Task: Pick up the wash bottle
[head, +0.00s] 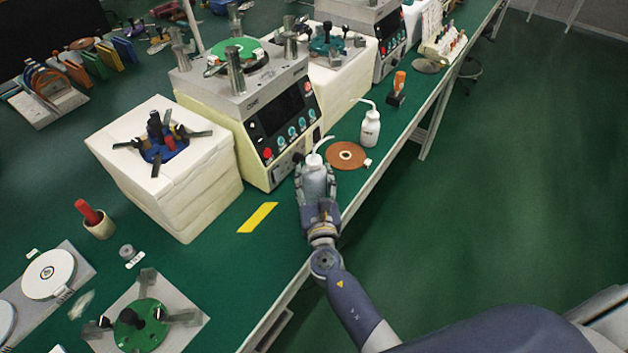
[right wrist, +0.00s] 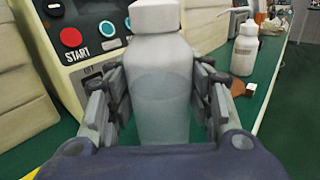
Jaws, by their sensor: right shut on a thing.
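The wash bottle (head: 314,178) is a translucent white bottle with a white cap and a bent spout, upright at the table's right edge in front of the lapping machine. My right gripper (head: 315,190) is shut on it, with a finger on each side of its body. In the right wrist view the bottle (right wrist: 160,85) fills the middle between the fingers of the gripper (right wrist: 160,110). Its base is hidden, so I cannot tell whether it touches the table. A second, similar wash bottle (head: 370,128) stands farther along the edge. My left gripper is not in view.
The lapping machine (head: 285,120) stands close behind the held bottle. A brown disc (head: 346,156) lies between the two bottles. A white block stack (head: 165,185) and yellow tape (head: 258,217) are to the left. The floor (head: 510,180) to the right is open.

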